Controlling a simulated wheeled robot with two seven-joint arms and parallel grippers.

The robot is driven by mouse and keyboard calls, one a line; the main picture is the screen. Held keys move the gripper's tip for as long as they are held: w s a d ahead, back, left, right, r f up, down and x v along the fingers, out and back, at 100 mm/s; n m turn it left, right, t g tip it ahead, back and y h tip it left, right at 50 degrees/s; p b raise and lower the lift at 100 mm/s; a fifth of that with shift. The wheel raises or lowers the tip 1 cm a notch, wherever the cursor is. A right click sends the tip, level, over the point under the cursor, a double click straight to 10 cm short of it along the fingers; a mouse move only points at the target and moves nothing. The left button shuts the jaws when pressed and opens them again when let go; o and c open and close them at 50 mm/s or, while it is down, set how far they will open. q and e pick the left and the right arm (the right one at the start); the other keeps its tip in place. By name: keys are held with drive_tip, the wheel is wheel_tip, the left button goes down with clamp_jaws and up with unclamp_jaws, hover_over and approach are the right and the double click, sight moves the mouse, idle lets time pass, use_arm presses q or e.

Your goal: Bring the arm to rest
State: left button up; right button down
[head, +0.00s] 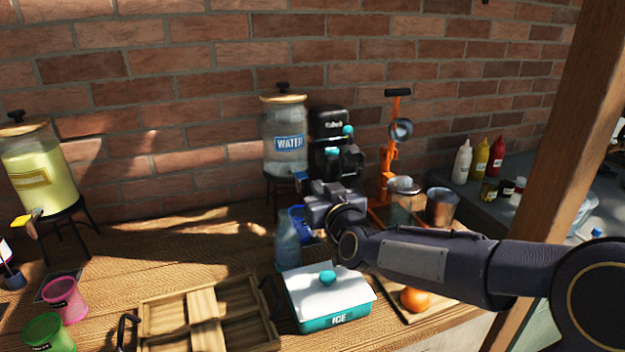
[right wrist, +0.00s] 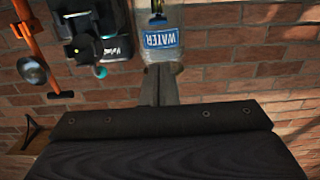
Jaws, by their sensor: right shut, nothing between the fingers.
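My right arm reaches in from the right in the head view. Its dark gripper (head: 308,180) is over the back half of the table, in front of the water dispenser (head: 285,135). In the right wrist view, which is upside down, the two fingers (right wrist: 160,78) are together with nothing between them. They overlap the dispenser (right wrist: 163,40) in the picture; I cannot tell how far apart they are. My left gripper is not in view.
A blue pitcher (head: 288,245) stands just below my right gripper, with the ice box (head: 325,300) in front. A black machine (head: 328,130) and an orange press (head: 386,165) stand behind. A wooden crate (head: 170,318) is at the front. The table's left-centre is clear.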

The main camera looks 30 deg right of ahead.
drive_tip(key=shift+s+a+f, duration=0.1)
drive_tip(key=shift+s+f, duration=0.05)
drive_tip(key=shift+s, duration=0.4)
drive_tip(key=s+a+f+g+y, duration=0.2)
drive_tip(key=s+a+f+g, duration=0.2)
drive_tip(key=s, duration=0.4)
drive_tip(key=s+a+f+g+y, duration=0.3)
drive_tip(key=s+a+f, duration=0.3)
drive_tip(key=s, duration=0.3)
drive_tip(key=s+a+f+g+y, duration=0.2)
drive_tip(key=s+a+f+g, duration=0.2)
drive_tip(key=s, duration=0.5)
drive_tip(key=shift+a+f+n+g+y, duration=0.4)
drive_tip(key=shift+a+f, duration=0.25)
